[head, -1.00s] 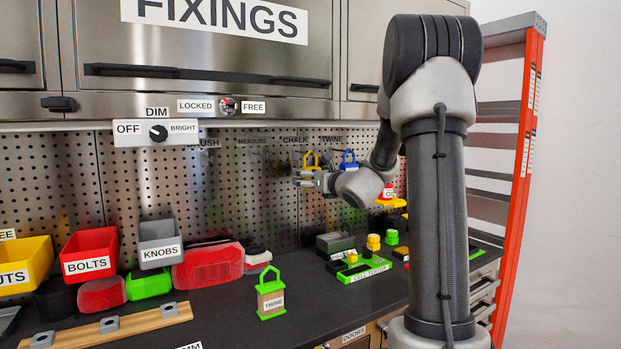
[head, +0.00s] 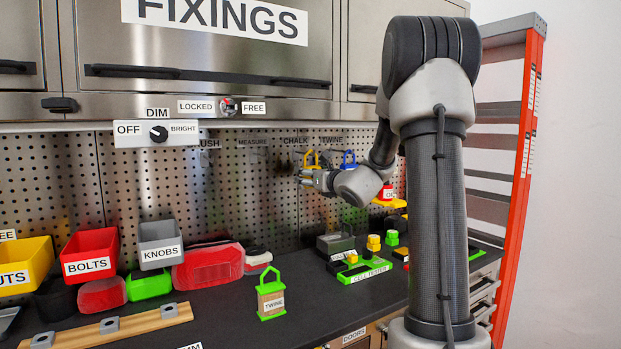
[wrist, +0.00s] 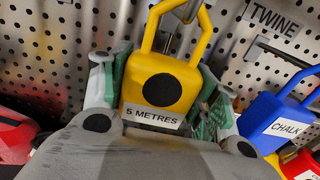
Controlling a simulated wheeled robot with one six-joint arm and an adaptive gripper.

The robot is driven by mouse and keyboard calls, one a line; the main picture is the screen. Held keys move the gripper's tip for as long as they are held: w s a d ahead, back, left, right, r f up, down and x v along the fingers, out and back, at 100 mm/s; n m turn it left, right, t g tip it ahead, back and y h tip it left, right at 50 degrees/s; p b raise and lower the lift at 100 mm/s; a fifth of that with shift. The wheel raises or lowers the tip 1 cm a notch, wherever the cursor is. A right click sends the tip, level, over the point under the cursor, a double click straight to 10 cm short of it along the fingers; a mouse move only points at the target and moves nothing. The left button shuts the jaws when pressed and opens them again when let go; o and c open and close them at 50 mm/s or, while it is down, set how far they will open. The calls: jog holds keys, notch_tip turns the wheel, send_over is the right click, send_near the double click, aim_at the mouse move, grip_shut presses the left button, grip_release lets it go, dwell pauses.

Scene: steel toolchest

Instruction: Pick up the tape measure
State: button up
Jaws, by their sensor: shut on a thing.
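The yellow tape measure (wrist: 160,85) has a loop handle, a black disc and a "5 METRES" label. In the wrist view its body sits between the two fingers of my gripper (wrist: 160,100), which is shut on its sides. A metal hook (wrist: 188,10) shows at the loop, and the tape measure appears to be still hanging on it. In the head view the yellow loop (head: 311,158) shows in front of the pegboard, just above my gripper (head: 308,180). The lower body of the tape measure is mostly hidden there.
The blue chalk holder (wrist: 275,122) hangs close on the right. An empty hook (wrist: 280,50) sits under the TWINE label (wrist: 273,18). The green-framed twine holder (head: 270,295) stands on the bench. Bins, including the red bolts bin (head: 90,255), stand at left.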

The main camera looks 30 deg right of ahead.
jog(key=s+r, duration=0.1)
jog(key=s, duration=1.7)
jog(key=shift+d, duration=0.3)
